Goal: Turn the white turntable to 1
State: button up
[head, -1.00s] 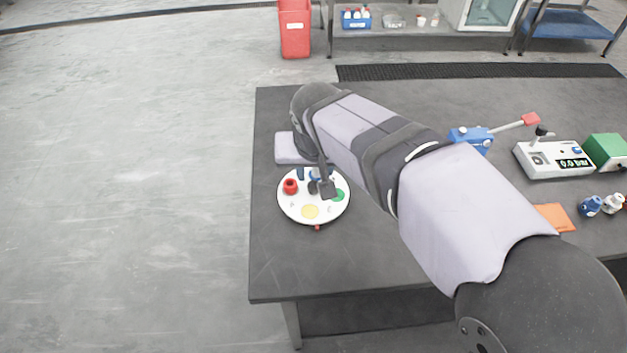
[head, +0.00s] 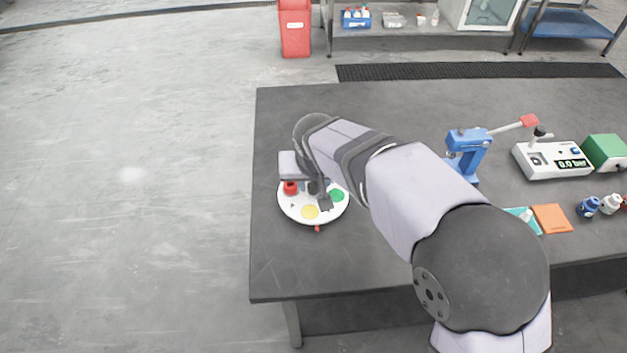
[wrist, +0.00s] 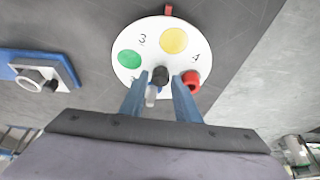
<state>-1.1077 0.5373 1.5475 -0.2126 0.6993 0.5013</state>
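The white turntable (head: 296,209) lies near the left end of the dark table; it fills the top middle of the wrist view (wrist: 150,30). It bears a yellow spot (wrist: 173,40), a green spot (wrist: 129,59) and printed numbers 3 and 4. A red ring-shaped piece (wrist: 191,79) sits on it beside the right finger. A red marker (wrist: 168,9) sticks out at its rim. A black knob (wrist: 160,74) stands between my fingertips. My gripper (wrist: 160,78) is open, with blue fingers apart on either side of the knob. A small pale cylinder (wrist: 151,95) is by the left finger; the 1 is not visible.
A blue lever device (head: 466,150), a white meter box (head: 553,160), a green box (head: 606,151), small bottles (head: 589,206) and an orange pad (head: 552,218) stand to the right. The table's left edge is close to the turntable. The front-left tabletop is clear.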

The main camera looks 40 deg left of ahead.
jog(key=shift+c, duration=0.6)
grip_shut()
jog(key=shift+a+m+t, duration=0.1)
jog(key=shift+m+t, duration=0.2)
jog(key=shift+m, duration=0.4)
jog(key=shift+s+a+m+h+b, duration=0.1)
jog(key=shift+m+h+b, duration=0.4)
jog(key=shift+m, duration=0.9)
jog(key=shift+a+m+t+h+p, duration=0.1)
jog(key=shift+m+t+h+p, duration=0.25)
jog(key=shift+m, duration=0.6)
jog(key=shift+m+t+h+p, duration=0.1)
jog(key=shift+m+h+p, duration=0.1)
jog(key=shift+m+h, duration=0.55)
jog(key=shift+a+r+m+g+h+p, duration=0.15)
jog(key=shift+m+h+p, duration=0.25)
jog(key=shift+m+p, duration=0.8)
jog(key=shift+m+g+h+p, duration=0.3)
jog(key=shift+m+p, duration=0.5)
jog(key=shift+m, duration=0.8)
jog(key=m+h+p, duration=0.1)
jog(key=m+p, duration=0.2)
jog(key=shift+p, duration=0.4)
jog(key=shift+a+m+g+h+p, duration=0.1)
jog(key=shift+m+g+h+p, duration=0.2)
jog(key=shift+m+p, duration=0.4)
